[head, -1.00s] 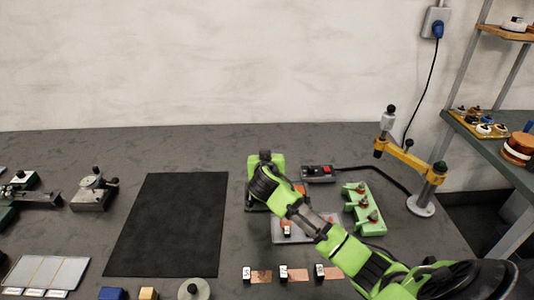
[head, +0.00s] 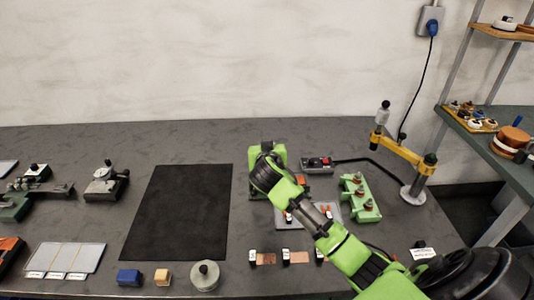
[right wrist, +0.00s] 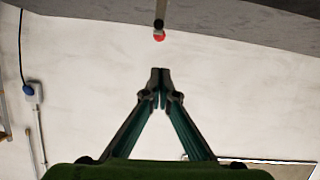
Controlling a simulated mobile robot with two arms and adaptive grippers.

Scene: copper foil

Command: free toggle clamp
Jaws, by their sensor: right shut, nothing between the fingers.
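My right arm reaches in from the lower right of the head view, and its wrist end hides part of a grey plate (head: 331,212) with small orange-red parts. In the right wrist view my right gripper (right wrist: 160,85) is shut and empty, its fingertips together. A thin dark rod with a red tip (right wrist: 160,37) lies just beyond the fingertips in the picture, with a visible gap. It may be the toggle clamp's handle; I cannot tell for sure. The clamp body is not clear in the head view and may be behind my arm. My left gripper is not in view.
A yellow jointed arm on a post (head: 405,150) stands to the right. A black mat (head: 178,212) lies clear on the left.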

